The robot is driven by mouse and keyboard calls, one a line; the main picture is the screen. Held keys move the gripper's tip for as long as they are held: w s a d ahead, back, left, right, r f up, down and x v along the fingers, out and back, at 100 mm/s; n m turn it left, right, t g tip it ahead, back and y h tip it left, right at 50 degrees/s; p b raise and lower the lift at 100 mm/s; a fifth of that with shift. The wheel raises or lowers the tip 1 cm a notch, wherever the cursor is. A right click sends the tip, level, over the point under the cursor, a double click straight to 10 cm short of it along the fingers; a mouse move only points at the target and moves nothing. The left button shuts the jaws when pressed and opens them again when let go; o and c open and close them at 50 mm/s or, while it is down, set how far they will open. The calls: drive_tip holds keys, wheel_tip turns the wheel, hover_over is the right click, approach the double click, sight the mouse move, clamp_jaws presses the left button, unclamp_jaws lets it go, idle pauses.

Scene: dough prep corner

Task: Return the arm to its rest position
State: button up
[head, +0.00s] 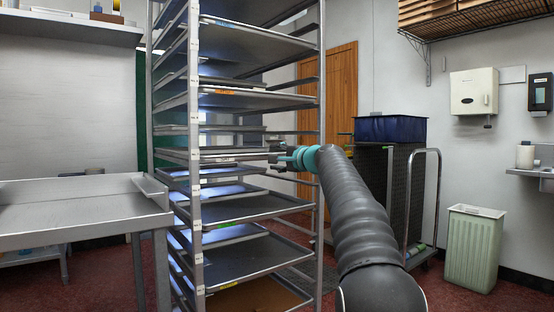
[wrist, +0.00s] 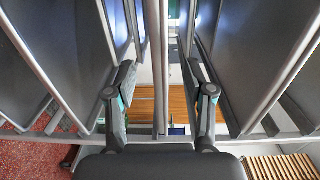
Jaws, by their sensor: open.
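My arm reaches from the lower right of the head view toward the tall metal tray rack (head: 194,150). My gripper (head: 274,158) is at the rack's right side, around mid-height. In the wrist view its two fingers (wrist: 164,92) are spread apart. A thin grey metal strip of the rack shows between the fingers; I cannot tell whether they touch it. Rack trays (wrist: 245,60) lie on both sides of the fingers in that view. The fingertips are small and partly lost against the rack in the head view.
A metal table (head: 80,208) stands left of the rack. A cart with a blue bin (head: 391,129) stands behind my arm on the right. A pale green waste bin (head: 473,248) is by the right wall. Red floor shows between my arm and that bin.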

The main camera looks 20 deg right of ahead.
wheel_tip(320, 180, down, 12)
drive_tip(key=n+g+h, duration=0.1)
drive_tip(key=n+g, duration=0.1)
drive_tip(key=g, duration=0.1)
drive_tip(key=s+a+f+n+g+h, duration=0.1)
drive_tip(key=s+f+n+g, duration=0.25)
drive_tip(key=s+f, duration=0.55)
drive_tip(key=s+a+f+n+g+h, duration=0.1)
drive_tip(key=s+f, duration=0.4)
drive_tip(key=s, duration=1)
drive_tip(key=s+a+f+n+g+h+p, duration=0.1)
drive_tip(key=s+a+f+n, duration=0.3)
drive_tip(key=s, duration=1)
drive_tip(key=s+a+f+n+g+h+p, duration=0.1)
drive_tip(key=s+f, duration=0.4)
drive_tip(key=s, duration=1)
drive_tip(key=shift+s+a+f+n+g+h, duration=0.45)
drive_tip(key=shift+a+n+g, duration=0.4)
drive_tip(key=shift+a+n, duration=0.4)
